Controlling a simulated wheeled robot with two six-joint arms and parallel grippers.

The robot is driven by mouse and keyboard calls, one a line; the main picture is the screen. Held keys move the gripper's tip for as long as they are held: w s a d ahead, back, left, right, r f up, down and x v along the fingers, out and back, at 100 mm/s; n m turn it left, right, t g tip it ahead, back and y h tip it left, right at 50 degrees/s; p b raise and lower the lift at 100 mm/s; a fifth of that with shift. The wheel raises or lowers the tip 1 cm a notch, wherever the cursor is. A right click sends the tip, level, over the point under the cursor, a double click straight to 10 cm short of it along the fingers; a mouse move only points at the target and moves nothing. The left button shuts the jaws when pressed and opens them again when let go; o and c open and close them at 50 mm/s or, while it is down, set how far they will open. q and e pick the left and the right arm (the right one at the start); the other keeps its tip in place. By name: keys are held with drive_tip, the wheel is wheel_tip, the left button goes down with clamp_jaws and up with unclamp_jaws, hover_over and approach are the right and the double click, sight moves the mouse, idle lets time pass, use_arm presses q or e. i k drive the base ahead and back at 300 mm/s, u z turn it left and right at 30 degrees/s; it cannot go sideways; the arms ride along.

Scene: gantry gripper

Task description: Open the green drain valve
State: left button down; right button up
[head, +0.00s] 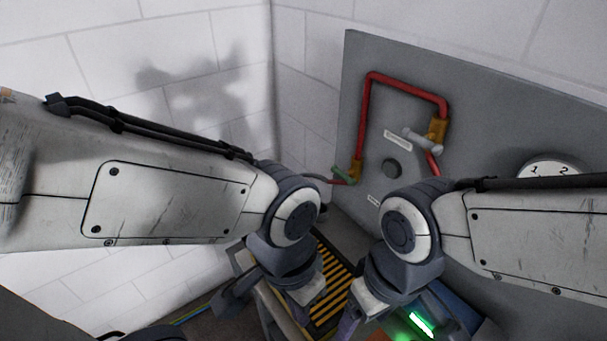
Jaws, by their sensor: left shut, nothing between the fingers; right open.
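The green drain valve handle (344,172) is small and sits on a brass fitting at the lower left end of a red pipe (365,110) on the grey panel. Its exact angle is hard to tell. My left gripper (300,322) is low in the picture, below its wrist and well under the valve. It is shut and empty, and its tips are mostly hidden. My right gripper (374,322) is beside it to the right, also low and apart from the valve. It is open, and its fingers are partly cut off by the bottom edge.
A second valve with a pale handle (422,140) is on the pipe's right leg. A yellow-black striped plate (330,280) lies below, and a green light (421,324) glows lower right.

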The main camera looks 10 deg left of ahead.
sight(335, 169)
drive_tip(key=z, duration=2.05)
drive_tip(key=k, duration=0.5)
drive_tip(key=u, duration=1.45)
